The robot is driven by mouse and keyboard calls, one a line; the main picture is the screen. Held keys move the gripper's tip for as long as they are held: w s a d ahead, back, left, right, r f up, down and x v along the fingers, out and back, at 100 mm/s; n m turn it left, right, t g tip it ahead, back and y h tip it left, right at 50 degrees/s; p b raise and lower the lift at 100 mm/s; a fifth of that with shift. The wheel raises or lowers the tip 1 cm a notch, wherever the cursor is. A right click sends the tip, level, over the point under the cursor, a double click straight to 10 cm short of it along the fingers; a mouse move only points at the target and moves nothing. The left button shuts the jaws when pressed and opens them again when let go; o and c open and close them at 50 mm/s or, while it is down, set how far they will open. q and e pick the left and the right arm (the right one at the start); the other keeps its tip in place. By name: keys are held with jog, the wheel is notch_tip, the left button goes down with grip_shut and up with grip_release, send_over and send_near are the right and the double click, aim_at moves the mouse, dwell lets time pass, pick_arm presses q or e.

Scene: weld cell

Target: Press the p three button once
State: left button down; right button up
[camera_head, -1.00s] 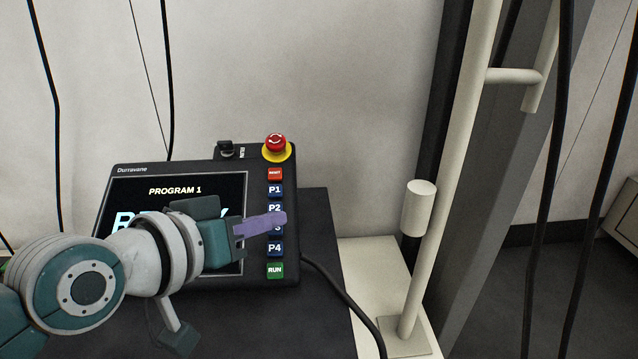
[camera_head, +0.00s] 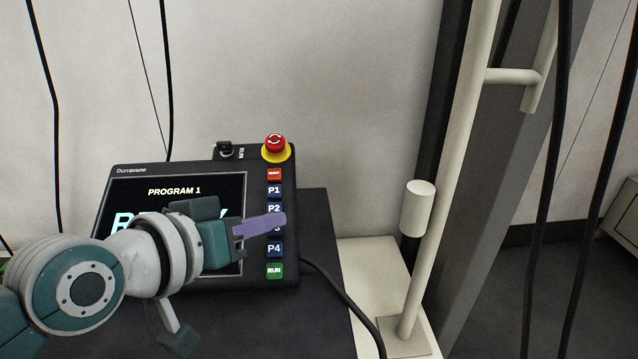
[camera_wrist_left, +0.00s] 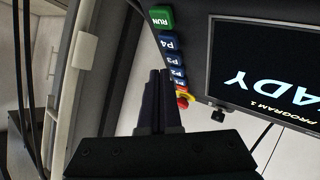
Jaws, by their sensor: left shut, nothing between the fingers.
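The pendant (camera_head: 190,168) stands on a dark surface with a column of buttons along its right side. The P3 button (camera_head: 278,230) sits between P2 (camera_head: 274,208) and P4 (camera_head: 274,248). It is mostly covered by my left gripper's purple fingers, with only part of its label showing. My left gripper (camera_head: 284,218) is shut and empty, its tips over the P2–P3 area. I cannot tell whether they touch. In the left wrist view, the shut fingertips (camera_wrist_left: 160,72) appear beside the P3 button (camera_wrist_left: 173,61). The screen (camera_head: 175,190) reads PROGRAM 1 above a partly hidden word.
A red emergency stop (camera_head: 276,145) on a yellow ring tops the column, with the red reset button (camera_head: 274,174) below it. The green RUN button (camera_head: 274,271) is at the bottom. A black cable (camera_head: 345,300) runs off the right side. A pale post (camera_head: 440,190) stands further right.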

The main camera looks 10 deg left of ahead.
pick_arm(q)
jog(key=shift+w+f+b, duration=0.2)
jog(key=shift+f+b, duration=0.1)
jog(key=shift+f, duration=0.05)
jog(key=shift+w+a+f+b, duration=0.1)
jog(key=shift+w+f+b, duration=0.1)
jog(key=shift+f+b, duration=0.25)
dwell(0.6)
jog(key=shift+r, duration=0.1)
jog(key=shift+s+r+p, duration=0.4)
jog(key=shift+r+p, duration=0.3)
jog(key=shift+p, duration=0.5)
jog(key=r+p, duration=0.1)
jog(key=p, duration=0.1)
jog(key=s+r+p, duration=0.1)
jog(key=r+p, duration=0.1)
jog(key=s+d+r+p, duration=0.1)
jog(key=p, duration=0.1)
jog(key=shift+s+r, duration=0.1)
jog(key=shift+r, duration=0.15)
